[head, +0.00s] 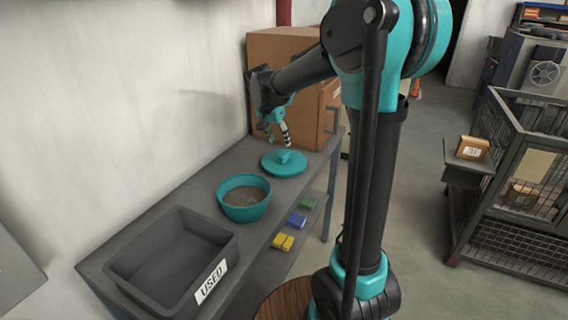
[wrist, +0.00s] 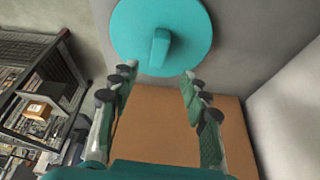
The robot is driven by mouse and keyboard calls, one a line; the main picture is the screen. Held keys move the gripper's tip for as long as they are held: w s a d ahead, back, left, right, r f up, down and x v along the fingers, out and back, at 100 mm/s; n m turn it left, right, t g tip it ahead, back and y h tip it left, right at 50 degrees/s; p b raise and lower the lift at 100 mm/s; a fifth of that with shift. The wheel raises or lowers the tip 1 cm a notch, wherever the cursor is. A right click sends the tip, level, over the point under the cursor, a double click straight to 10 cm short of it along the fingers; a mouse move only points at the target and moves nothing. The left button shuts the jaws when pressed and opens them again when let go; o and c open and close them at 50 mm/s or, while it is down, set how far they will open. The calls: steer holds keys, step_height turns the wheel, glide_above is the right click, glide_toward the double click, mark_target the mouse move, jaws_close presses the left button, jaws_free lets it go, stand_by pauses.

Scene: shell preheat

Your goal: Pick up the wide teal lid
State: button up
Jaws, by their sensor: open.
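The wide teal lid (head: 275,168) is a flat disc with a raised bar handle, lying on the grey bench (head: 205,180) in the head view. It also shows at the top of the wrist view (wrist: 190,40), its handle pointing towards the fingers. My gripper (head: 287,140) is above the lid, near its far side. In the wrist view my gripper (wrist: 160,72) has its fingers spread apart with nothing between them. The handle's near end lies just beyond the fingertips, roughly in line with the gap.
A teal bowl (head: 245,207) with grainy brown contents stands beside the lid. A dark bin labelled USED (head: 145,275) is at the bench's near end. A brown cabinet (head: 285,60) stands behind the lid, close to my gripper. Yellow, blue and green blocks (head: 297,220) lie on a lower shelf.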

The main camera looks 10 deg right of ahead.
mark_target(284, 154)
steer(key=shift+s+x, duration=0.15)
steer(key=shift+x, duration=1.75)
steer(key=shift+s+x, duration=0.2)
steer(key=shift+x, duration=1.7)
steer(key=shift+f, duration=0.1)
steer(key=shift+c, duration=0.6)
jaws_close()
